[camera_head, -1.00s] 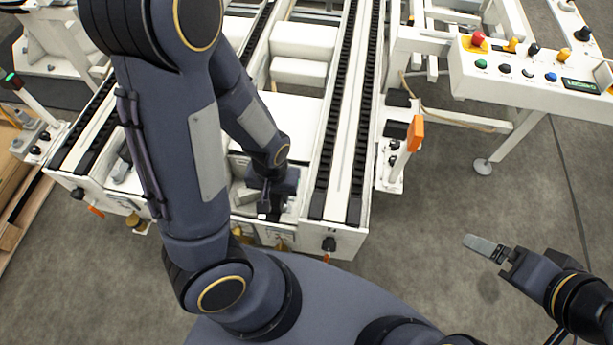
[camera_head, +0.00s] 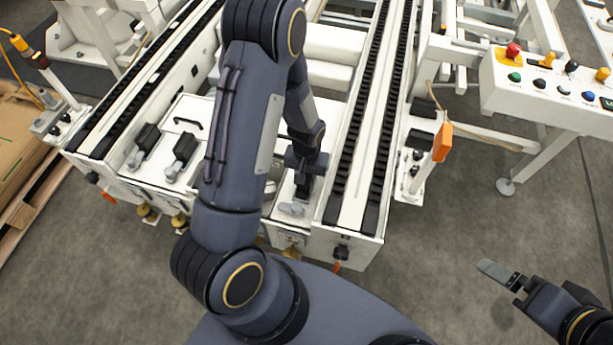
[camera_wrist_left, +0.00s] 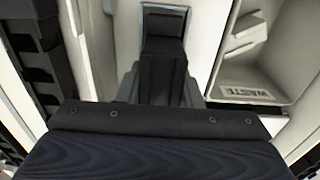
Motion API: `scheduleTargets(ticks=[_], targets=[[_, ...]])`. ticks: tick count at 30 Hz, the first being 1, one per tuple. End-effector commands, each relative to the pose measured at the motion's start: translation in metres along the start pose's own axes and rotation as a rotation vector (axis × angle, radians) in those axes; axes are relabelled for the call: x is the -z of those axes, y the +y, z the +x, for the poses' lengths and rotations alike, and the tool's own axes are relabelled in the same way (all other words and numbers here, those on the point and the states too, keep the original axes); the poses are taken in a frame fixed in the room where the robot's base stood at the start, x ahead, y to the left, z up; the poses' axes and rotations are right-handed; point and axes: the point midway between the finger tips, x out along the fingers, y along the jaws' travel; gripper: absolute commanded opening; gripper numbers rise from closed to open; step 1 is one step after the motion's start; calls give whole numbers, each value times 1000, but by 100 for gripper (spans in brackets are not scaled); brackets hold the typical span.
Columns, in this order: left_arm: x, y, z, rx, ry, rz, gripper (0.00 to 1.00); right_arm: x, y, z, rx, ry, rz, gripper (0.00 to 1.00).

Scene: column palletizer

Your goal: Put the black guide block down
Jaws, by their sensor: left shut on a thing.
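The black guide block (camera_wrist_left: 165,32) shows in the left wrist view, upright between the dark fingers of my left gripper (camera_wrist_left: 160,82). My left gripper is shut on it. In the head view my left gripper (camera_head: 303,186) points down at the front end of the conveyor, just left of the right-hand black chain track. The block there blends with the dark fingers, and whether its underside touches the white surface cannot be told. My right gripper (camera_head: 516,282) hangs over bare floor at the right, away from the machine; its finger gap is unclear.
Two similar black blocks (camera_head: 147,137) (camera_head: 184,146) stand on the white deck at the left. A white bin marked WASTE (camera_wrist_left: 252,90) lies beside the held block. An orange-handled post (camera_head: 442,142) and a button panel (camera_head: 555,85) stand at the right.

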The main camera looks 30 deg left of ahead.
Motion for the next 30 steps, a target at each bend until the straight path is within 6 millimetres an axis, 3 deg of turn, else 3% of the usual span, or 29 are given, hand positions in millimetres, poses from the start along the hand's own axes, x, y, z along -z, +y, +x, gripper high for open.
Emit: scheduleTargets(ticks=[24, 25, 28, 30], targets=[[-1, 0, 20, -1, -2, -1, 8, -6, 5, 12, 0, 0, 0, 98], [-2, 0, 20, -1, -2, -1, 35, -6, 5, 12, 0, 0, 0, 98], [-2, 0, 21, -1, -2, -3, 48, -6, 6, 12, 0, 0, 0, 98], [-2, 0, 21, -1, -3, -4, 51, -6, 6, 12, 0, 0, 0, 98]])
